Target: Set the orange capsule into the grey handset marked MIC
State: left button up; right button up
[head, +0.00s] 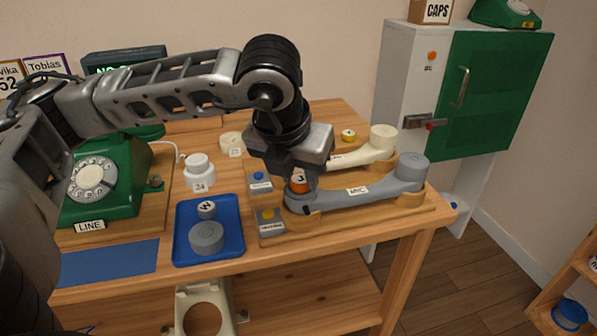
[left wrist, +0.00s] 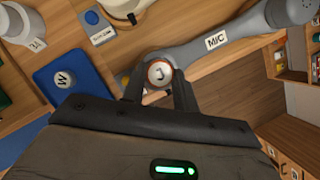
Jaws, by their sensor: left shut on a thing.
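The orange capsule (head: 299,185) has a white top marked J, and the top also shows in the left wrist view (left wrist: 159,74). My left gripper (head: 302,178) is shut on it, one finger on each side. The capsule is at the open left end of the grey handset marked MIC (head: 345,195); whether it is seated or just above the cup is hidden by the fingers. The handset lies on a wooden cradle, and its MIC label also shows in the left wrist view (left wrist: 216,41). My right gripper is not in view.
A blue tray (head: 181,250) holds a grey cap (head: 206,237) and a grey capsule marked W (head: 206,209). A cream handset (head: 365,153) lies behind the grey one. A cabinet (head: 490,90) stands right.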

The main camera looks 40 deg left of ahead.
pick_arm(q)
jog(key=o, duration=1)
jog(key=shift+c, duration=0.2)
jog(key=p+v, duration=0.2)
jog(key=v, duration=1.4)
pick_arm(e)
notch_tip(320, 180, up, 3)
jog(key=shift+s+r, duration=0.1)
pick_arm(q)
jog(key=shift+w, duration=0.1)
